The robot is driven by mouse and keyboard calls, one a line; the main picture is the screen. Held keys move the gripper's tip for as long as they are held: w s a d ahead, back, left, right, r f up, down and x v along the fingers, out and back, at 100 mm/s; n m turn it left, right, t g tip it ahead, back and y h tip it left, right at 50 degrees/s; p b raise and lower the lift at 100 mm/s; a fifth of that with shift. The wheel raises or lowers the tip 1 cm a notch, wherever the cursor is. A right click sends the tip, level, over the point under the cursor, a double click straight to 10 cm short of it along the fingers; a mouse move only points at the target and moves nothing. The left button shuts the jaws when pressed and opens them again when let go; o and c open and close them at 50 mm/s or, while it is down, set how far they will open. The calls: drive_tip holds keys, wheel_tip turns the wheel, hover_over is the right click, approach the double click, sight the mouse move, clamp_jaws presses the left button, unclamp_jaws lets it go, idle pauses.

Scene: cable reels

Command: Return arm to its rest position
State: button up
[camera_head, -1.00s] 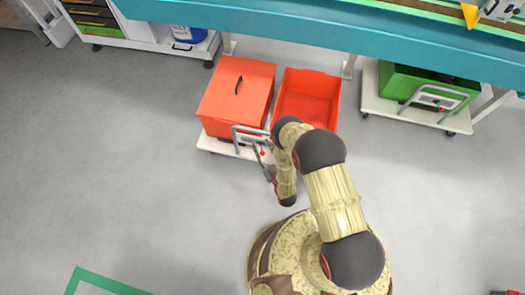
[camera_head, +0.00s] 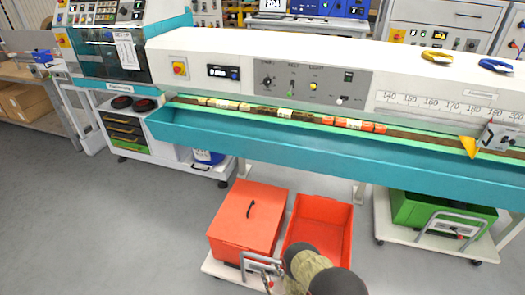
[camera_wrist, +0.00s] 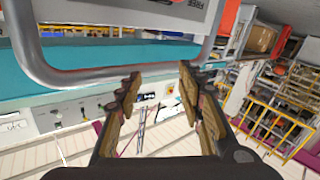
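My gripper (camera_wrist: 158,88) shows in the wrist view with its two fingers spread apart and nothing held between them. A bent grey metal handle (camera_wrist: 90,77) crosses the wrist view just beyond the fingertips; I cannot tell whether they touch it. In the head view my arm (camera_head: 305,268) comes in at the bottom edge, and most of the gripper there is cut off or hidden. It is near the metal handle (camera_head: 262,262) of the low white cart.
The white cart carries a closed red box (camera_head: 248,220) and an open, empty red bin (camera_head: 320,228). A teal-edged workbench (camera_head: 300,142) stands above and behind them. A second cart with a green crate (camera_head: 440,212) is at right. The grey floor (camera_head: 110,235) at left is clear.

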drive_tip(key=shift+f, duration=0.1)
drive_tip(key=s+d+f+m+g+h, duration=0.1)
drive_tip(key=s+d+f+g+h, duration=0.1)
drive_tip(key=s+f+g, duration=0.5)
drive_tip(key=s+d+f+g+h, duration=0.1)
drive_tip(key=s+d+f+g, duration=0.2)
drive_tip(key=f, duration=0.6)
drive_tip(key=s+d+r+m+p, duration=0.1)
drive_tip(key=s+r, duration=0.4)
drive_tip(key=r, duration=2.1)
drive_tip(key=s+d+r+m+g+h+p, duration=0.1)
drive_tip(key=s+d+r, duration=0.3)
drive_tip(key=r, duration=2.2)
drive_tip(key=s+d+r+m+h+p, duration=0.1)
drive_tip(key=s+r, duration=0.6)
drive_tip(key=r, duration=2)
drive_tip(key=shift+s+d+m+g+p, duration=0.15)
drive_tip(key=shift+d+m+g+p, duration=0.15)
drive_tip(key=shift+d+m+p, duration=0.65)
